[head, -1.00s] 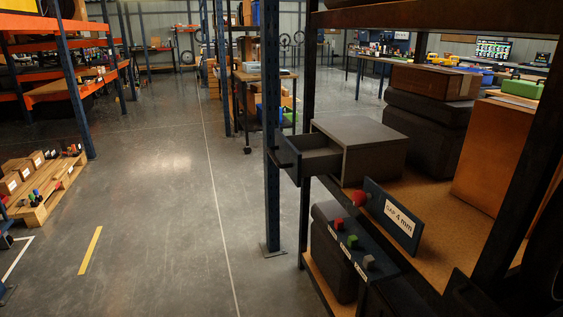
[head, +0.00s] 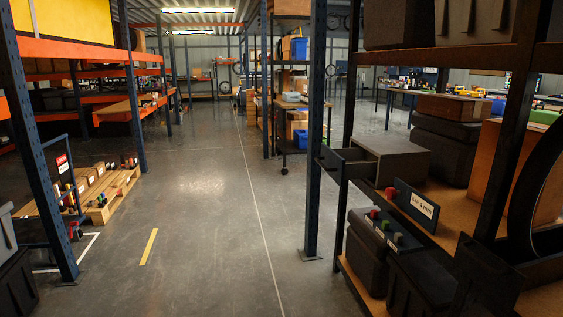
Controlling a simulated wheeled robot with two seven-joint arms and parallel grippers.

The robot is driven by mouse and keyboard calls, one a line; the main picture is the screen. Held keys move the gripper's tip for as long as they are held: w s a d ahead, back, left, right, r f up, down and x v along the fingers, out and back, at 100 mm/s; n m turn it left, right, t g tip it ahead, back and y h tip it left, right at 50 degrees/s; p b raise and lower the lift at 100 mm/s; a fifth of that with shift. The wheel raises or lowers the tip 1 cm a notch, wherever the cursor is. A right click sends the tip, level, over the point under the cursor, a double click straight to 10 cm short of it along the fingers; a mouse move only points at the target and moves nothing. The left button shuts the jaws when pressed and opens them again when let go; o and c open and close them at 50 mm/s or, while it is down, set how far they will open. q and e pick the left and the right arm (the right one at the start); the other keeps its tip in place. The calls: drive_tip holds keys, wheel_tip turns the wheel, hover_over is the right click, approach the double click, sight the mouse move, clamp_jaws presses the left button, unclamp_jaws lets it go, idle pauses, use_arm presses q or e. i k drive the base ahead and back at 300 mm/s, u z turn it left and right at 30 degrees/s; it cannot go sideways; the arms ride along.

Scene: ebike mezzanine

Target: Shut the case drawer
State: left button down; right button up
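The case (head: 398,154) is a grey box on the cork-coloured shelf at the right of the head view. Its drawer (head: 342,167) sticks out from the case's left side and is open. The drawer's handle end faces left, close beside a dark blue rack post, and part of it is hard to make out against the post. Neither of my grippers is in view.
The blue post (head: 315,140) stands just left of the drawer. A gap-labelled plate (head: 415,204) and coloured knobs (head: 387,226) sit in front of the case. Dark boxes (head: 440,150) stand behind it. Open concrete floor (head: 205,230) lies to the left.

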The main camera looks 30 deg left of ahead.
sight(341, 164)
drive_tip(key=u, duration=1.2)
drive_tip(key=i, duration=1.15)
drive_tip(key=u, duration=0.7)
drive_tip(key=i, duration=1.7)
drive_tip(key=z, duration=0.7)
